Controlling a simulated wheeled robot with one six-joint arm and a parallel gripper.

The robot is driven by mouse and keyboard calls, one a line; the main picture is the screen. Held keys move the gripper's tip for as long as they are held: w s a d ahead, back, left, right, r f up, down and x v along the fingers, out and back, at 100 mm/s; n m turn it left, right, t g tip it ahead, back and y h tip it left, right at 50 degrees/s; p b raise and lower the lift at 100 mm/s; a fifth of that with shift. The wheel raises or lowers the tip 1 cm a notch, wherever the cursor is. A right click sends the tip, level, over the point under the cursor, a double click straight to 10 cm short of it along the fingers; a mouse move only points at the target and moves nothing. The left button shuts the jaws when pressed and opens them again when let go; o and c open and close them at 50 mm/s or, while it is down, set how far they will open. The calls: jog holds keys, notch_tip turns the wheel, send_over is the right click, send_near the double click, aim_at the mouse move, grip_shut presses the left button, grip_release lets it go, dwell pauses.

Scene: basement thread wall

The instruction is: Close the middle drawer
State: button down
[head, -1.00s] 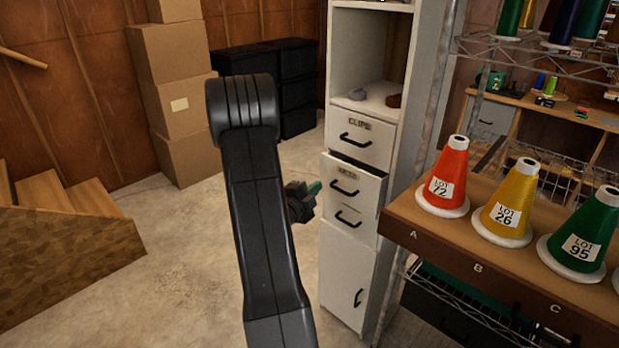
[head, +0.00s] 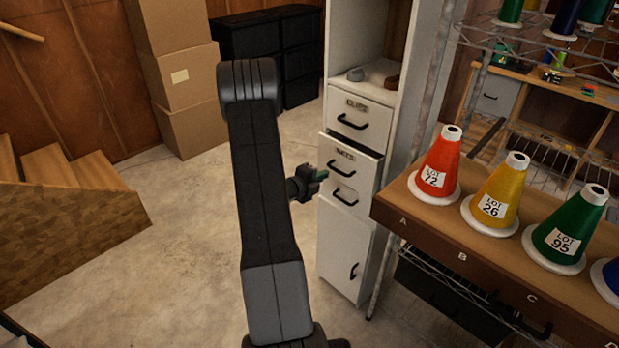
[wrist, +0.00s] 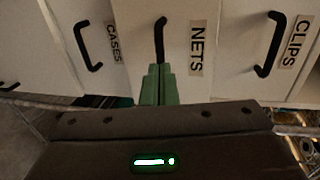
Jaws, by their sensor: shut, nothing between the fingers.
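The middle drawer, labelled NETS (head: 363,174), is in the white cabinet and sticks out past the drawer above; a dark gap shows above its front. In the wrist view its white front (wrist: 190,85) and black handle (wrist: 159,38) lie straight ahead. My gripper (head: 323,174) is at the left edge of that drawer front in the head view. Its green fingers (wrist: 158,70) are shut together, empty, and point at the drawer front by the near end of the handle. I cannot tell whether the fingertips touch it.
The CLIPS drawer (head: 352,122) above looks shut. The CASES drawer (wrist: 88,40) is below. A shelf board (head: 400,205) with thread cones, including a red one (head: 438,165), stands close on the right. Open floor (head: 185,240) lies left; boxes (head: 180,75) stand behind.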

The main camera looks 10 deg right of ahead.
aim_at(342, 163)
jog(key=p+x, duration=0.1)
jog(key=x, duration=0.2)
jog(key=shift+w+d, duration=0.15)
jog(key=b+x, duration=0.2)
jog(key=x, duration=0.1)
jog(key=b+x, duration=0.1)
jog(key=shift+w+d+r, duration=0.15)
jog(key=shift+d+r, duration=0.05)
jog(key=shift+d, duration=0.1)
jog(key=shift+r, duration=0.35)
jog(key=shift+w, duration=0.1)
